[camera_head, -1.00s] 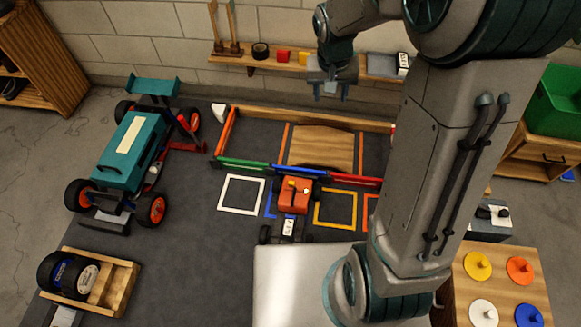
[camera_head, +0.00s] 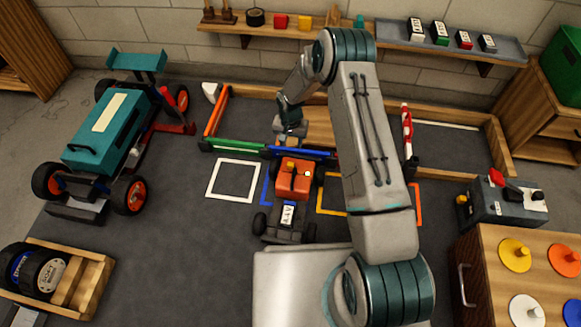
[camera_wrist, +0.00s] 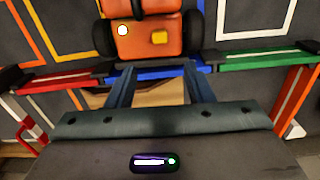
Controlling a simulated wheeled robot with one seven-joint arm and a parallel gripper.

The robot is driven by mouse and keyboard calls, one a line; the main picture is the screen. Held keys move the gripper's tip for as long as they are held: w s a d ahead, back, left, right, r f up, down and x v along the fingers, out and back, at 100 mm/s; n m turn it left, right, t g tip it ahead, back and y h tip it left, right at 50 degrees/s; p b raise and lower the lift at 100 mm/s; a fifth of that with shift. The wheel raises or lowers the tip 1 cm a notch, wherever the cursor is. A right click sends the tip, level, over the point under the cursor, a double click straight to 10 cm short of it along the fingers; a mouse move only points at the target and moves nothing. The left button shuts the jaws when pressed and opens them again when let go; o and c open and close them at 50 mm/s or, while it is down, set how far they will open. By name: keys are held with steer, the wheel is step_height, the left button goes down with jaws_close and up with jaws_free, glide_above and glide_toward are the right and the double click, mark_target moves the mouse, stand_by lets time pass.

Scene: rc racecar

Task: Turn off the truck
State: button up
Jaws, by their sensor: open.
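A small orange truck (camera_head: 293,180) with dark wheels and a white lettered plate stands on the dark mat in the head view, its back end toward the coloured rails. My gripper (camera_head: 291,138) is just behind the truck, pointing down near the blue rail. I cannot tell whether a fingertip touches the truck.
A teal racecar (camera_head: 108,140) stands at left. Green, blue and red rails (camera_head: 228,149) border the area behind the truck. A wooden wheel crate (camera_head: 95,280) is at lower left; a grey box with a red lever (camera_head: 492,205) is at right.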

mark_target(291, 164)
step_height(291, 164, down, 14)
steer(key=b, duration=0.5)
steer(key=shift+r+b, duration=0.2)
steer(key=shift+b, duration=0.15)
jaws_close()
steer(key=shift+w+d, duration=0.2)
steer(key=shift+w, duration=0.35)
steer(key=shift+w+d, duration=0.2)
steer(key=shift+w, duration=0.65)
steer(key=shift+a, duration=0.25)
jaws_free()
steer(key=shift+d, duration=0.2)
